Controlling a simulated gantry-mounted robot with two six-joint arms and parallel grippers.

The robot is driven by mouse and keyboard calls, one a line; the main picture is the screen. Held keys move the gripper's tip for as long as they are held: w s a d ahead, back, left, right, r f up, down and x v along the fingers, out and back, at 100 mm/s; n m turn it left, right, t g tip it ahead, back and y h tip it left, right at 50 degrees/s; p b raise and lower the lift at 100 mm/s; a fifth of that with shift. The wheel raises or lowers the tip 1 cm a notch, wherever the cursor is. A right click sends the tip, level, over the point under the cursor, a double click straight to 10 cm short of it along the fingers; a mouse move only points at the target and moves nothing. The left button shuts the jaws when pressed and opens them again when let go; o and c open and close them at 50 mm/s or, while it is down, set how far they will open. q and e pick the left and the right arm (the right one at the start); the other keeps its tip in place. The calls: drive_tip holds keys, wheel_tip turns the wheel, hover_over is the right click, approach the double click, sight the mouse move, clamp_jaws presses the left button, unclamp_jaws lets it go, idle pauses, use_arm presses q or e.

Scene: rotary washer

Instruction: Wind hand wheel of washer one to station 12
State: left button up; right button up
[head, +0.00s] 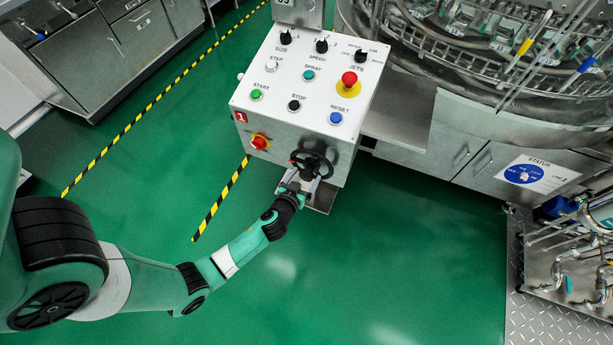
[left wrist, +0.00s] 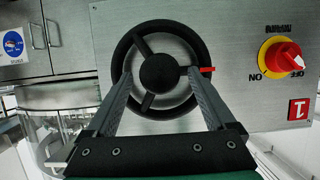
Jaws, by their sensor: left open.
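The black hand wheel (head: 312,162) is on the front face of the white control box (head: 305,118) marked with a red 1. In the left wrist view the hand wheel (left wrist: 160,32) faces me, with a dark hub, spokes and a red marker (left wrist: 207,69) at its right rim. My left gripper (head: 302,182) is at the wheel. In the left wrist view its two fingers (left wrist: 159,78) are spread apart and overlap the wheel's lower half, one on each side of the hub. I cannot tell whether they touch the wheel. My right gripper is not in view.
A red and yellow rotary switch (head: 259,142) sits left of the wheel; it also shows in the left wrist view (left wrist: 282,56). The rotary washer (head: 480,60) stands at the back right, with a status plate (head: 535,174). A pipe rack (head: 570,255) stands right. The green floor in front is clear.

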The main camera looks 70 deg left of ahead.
use_arm(q)
drive_tip(key=shift+x, duration=0.85)
clamp_jaws()
